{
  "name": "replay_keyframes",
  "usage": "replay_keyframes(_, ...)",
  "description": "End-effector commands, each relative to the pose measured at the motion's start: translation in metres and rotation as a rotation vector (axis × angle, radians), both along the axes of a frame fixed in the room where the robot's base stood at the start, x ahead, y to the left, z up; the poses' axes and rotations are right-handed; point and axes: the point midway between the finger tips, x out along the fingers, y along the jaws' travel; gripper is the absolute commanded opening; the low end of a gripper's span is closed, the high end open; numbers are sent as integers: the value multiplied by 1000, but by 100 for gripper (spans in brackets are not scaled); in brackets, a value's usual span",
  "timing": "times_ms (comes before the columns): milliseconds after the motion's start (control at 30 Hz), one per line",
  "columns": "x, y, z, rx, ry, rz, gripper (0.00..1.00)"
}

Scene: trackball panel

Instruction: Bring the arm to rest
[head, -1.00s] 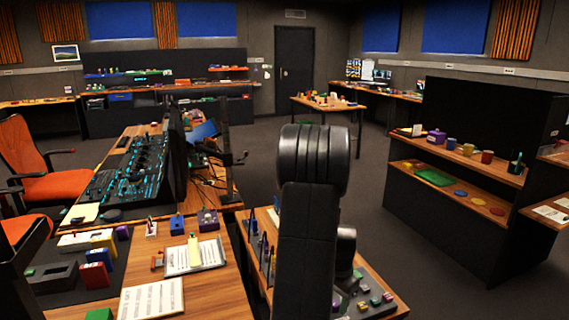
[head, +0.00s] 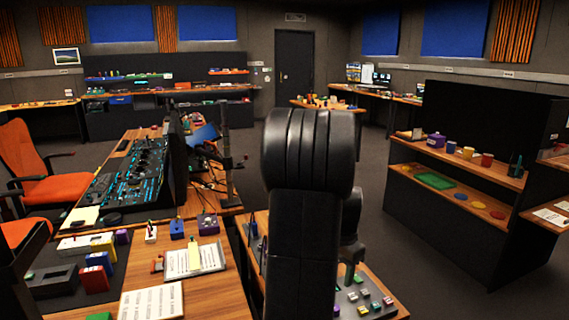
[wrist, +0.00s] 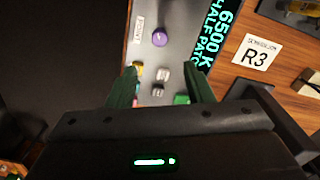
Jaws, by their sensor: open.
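My gripper (wrist: 161,82) is open in the wrist view, its two dark green fingers apart with nothing held between them. Beyond the fingertips is a grey panel (wrist: 185,52) with a purple ball (wrist: 159,38), several small buttons and a cyan-lettered display (wrist: 217,30) reading "6500 K HALF PATC". A green button (wrist: 181,99) shows beside the right finger. In the head view, my dark arm stands upright in the middle and hides part of the desk. The button panel (head: 351,299) shows at its lower right; my gripper is not visible there.
A wooden desk with a control console (head: 128,175) stands left, beside an orange chair (head: 47,185). A black shelf unit (head: 440,222) with cups stands right. Open floor (head: 375,190) lies between my arm and the shelf.

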Motion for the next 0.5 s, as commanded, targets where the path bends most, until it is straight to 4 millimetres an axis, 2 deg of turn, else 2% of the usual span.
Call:
replay_keyframes(67,1,0,18,-1,-5,0,47)
replay_keyframes(100,0,0,18,0,0,0,47)
replay_keyframes(200,-1,0,-9,2,8,0,47)
replay_keyframes(500,-1,0,-69,1,7,0,47)
